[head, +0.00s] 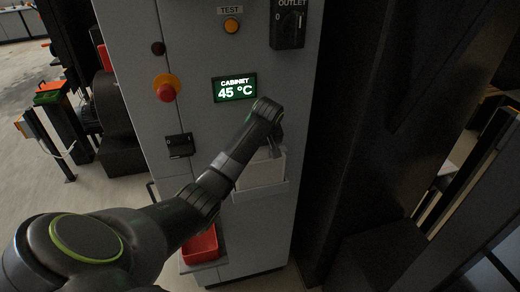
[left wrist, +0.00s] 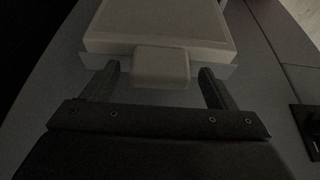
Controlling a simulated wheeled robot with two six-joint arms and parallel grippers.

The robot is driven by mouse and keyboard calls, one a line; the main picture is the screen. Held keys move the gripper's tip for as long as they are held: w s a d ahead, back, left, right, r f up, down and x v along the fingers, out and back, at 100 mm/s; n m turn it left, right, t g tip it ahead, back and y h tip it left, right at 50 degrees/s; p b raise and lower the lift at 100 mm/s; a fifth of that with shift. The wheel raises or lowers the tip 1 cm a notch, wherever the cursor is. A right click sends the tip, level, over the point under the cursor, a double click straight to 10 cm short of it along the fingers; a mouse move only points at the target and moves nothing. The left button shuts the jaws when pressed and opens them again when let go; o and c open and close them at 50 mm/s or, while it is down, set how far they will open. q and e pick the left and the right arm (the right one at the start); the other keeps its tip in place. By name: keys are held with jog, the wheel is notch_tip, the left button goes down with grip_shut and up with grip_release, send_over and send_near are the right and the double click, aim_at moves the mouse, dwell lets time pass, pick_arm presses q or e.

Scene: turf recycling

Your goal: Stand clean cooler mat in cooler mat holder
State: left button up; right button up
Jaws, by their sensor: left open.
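A pale, flat slab that looks like the cooler mat (head: 262,170) stands upright against the front of the grey cabinet. A grey holder (head: 246,194) runs along its lower edge. In the left wrist view the mat (left wrist: 160,18) fills the top middle, with a pale block-like tab (left wrist: 160,72) jutting toward me. My left gripper (head: 274,146) is at the mat's upper part in the head view. In the left wrist view my left gripper (left wrist: 160,66) is open, one finger on each side of the tab, with gaps showing. Whether the mat is clean cannot be told. My right gripper is not seen.
The cabinet carries a lit 45 °C display (head: 235,88), a red stop button (head: 166,91), a test button (head: 231,26) and an outlet switch (head: 289,24). A red bin (head: 201,246) sits low at its front. A dark structure (head: 370,150) stands close on the right.

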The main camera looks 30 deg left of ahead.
pick_arm(q)
jog(key=b+v, duration=0.1)
jog(key=v, duration=0.6)
dwell(0.4)
